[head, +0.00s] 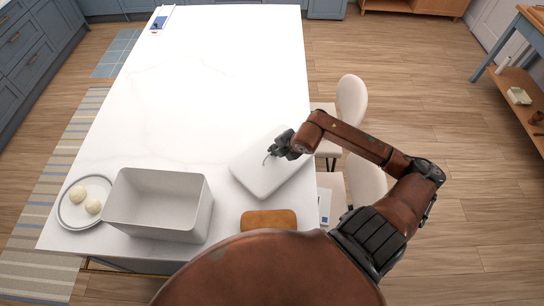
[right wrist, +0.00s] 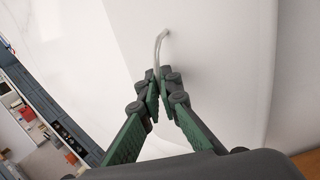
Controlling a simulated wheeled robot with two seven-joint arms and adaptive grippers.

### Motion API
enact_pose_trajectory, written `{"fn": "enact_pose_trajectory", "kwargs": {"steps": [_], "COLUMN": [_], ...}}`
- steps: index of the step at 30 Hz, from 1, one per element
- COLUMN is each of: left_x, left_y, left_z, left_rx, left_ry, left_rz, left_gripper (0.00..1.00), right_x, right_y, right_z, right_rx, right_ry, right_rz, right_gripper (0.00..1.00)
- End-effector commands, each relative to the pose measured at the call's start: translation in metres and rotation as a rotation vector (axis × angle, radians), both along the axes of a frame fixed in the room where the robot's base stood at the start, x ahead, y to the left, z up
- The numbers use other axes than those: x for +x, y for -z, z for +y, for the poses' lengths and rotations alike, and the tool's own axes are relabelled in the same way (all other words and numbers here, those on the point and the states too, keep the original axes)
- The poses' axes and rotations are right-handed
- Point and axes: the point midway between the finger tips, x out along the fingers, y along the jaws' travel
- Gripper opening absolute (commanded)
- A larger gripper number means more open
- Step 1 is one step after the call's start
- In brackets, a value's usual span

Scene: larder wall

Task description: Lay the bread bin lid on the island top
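The bread bin lid (head: 262,178) is a pale rounded slab near the right edge of the white island top (head: 215,75). Its thin curved handle shows in the right wrist view (right wrist: 160,42). My right gripper (head: 272,152) is over the lid, its fingertips (right wrist: 161,76) closed around the near part of the handle. The lid looks flat; I cannot tell whether it touches the top or hangs just above it. The bread bin (head: 157,222) stands open and empty to the left. My left gripper is not in view.
A plate (head: 66,217) with two pale buns is left of the bin. A brown board-like item (head: 268,219) lies at the near edge. Chairs (head: 351,100) stand along the right side. The middle of the island is clear. A blue-and-white item lies at the far end.

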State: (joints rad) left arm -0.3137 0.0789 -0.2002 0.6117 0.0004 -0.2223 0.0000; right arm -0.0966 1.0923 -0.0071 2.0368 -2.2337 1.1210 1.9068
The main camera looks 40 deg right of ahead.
Motion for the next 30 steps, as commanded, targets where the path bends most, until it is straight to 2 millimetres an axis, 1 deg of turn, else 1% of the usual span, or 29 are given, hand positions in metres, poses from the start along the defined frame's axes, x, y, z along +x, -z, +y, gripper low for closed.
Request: {"fn": "enact_pose_trajectory", "kwargs": {"steps": [2, 5, 12, 16, 21, 22, 27, 30], "left_x": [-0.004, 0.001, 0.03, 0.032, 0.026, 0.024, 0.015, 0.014], "left_y": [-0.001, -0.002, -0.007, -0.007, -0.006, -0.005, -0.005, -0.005], "left_z": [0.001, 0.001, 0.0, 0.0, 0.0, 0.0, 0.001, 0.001], "left_rx": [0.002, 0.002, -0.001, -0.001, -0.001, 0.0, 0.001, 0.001], "left_ry": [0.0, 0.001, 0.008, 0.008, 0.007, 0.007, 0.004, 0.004], "left_rz": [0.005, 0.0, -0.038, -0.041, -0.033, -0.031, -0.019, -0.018], "left_gripper": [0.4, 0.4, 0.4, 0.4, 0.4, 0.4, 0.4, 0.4], "right_x": [0.0, 0.0, 0.0, 0.0, 0.0, 0.0, 0.0, 0.0], "right_y": [0.004, 0.011, 0.041, 0.043, 0.044, 0.046, 0.045, 0.045], "right_z": [0.0, 0.0, 0.0, 0.0, 0.0, 0.0, 0.0, 0.0], "right_rx": [0.002, 0.002, 0.001, 0.001, 0.0, 0.001, 0.0, 0.0], "right_ry": [0.0, 0.001, 0.001, -0.001, -0.001, -0.001, -0.001, -0.001], "right_rz": [-0.002, -0.002, -0.001, -0.003, -0.002, 0.0, 0.0, 0.0], "right_gripper": [0.0, 0.0, 0.0, 0.0, 0.0, 0.04, 0.16, 0.22]}}
